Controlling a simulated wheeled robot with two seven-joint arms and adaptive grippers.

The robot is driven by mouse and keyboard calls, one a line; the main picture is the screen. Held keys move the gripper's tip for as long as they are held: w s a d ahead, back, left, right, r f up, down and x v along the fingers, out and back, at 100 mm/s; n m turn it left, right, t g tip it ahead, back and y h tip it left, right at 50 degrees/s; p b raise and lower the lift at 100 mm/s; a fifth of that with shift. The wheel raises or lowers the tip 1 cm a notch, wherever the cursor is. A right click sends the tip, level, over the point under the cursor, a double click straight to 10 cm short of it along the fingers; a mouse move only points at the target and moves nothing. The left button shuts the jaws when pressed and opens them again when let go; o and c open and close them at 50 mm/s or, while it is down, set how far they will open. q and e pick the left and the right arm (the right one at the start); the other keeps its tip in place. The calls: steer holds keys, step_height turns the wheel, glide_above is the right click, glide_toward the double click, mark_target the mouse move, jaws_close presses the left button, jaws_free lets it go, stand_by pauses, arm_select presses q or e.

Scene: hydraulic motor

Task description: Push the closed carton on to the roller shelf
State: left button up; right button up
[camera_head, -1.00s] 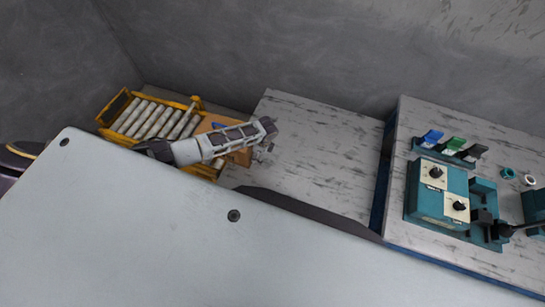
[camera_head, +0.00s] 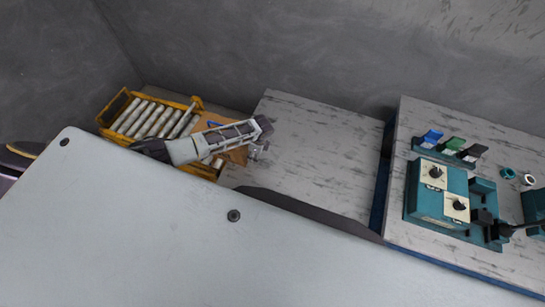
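The roller shelf (camera_head: 150,117) has a yellow frame with several pale rollers and sits at the left against the wall. The brown carton (camera_head: 205,122) lies at the right end of the rollers, mostly hidden behind my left arm. A blue mark shows on its top. My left arm comes in from the left and crosses over the carton; its gripper (camera_head: 262,150) is at the carton's right side, above the table edge. I cannot tell whether its fingers are open or shut, or whether they touch the carton. My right gripper is not in view.
A bare worn white table (camera_head: 315,150) lies right of the carton. A second table at the right holds a teal control box (camera_head: 437,192) with dials, and blue, green and black-grey parts (camera_head: 452,145). A large pale panel fills the foreground.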

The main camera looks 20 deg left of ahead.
arm_select(q)
steer(key=shift+w+a, duration=0.2)
steer(key=shift+a, duration=3.7)
steer(key=shift+w+a, duration=0.2)
steer(key=shift+a, duration=1.25)
steer(key=shift+w+a, duration=0.15)
steer(key=shift+a, duration=1.25)
steer(key=shift+d, duration=0.1)
steer(key=shift+d, duration=1.9)
steer(key=shift+r, duration=5)
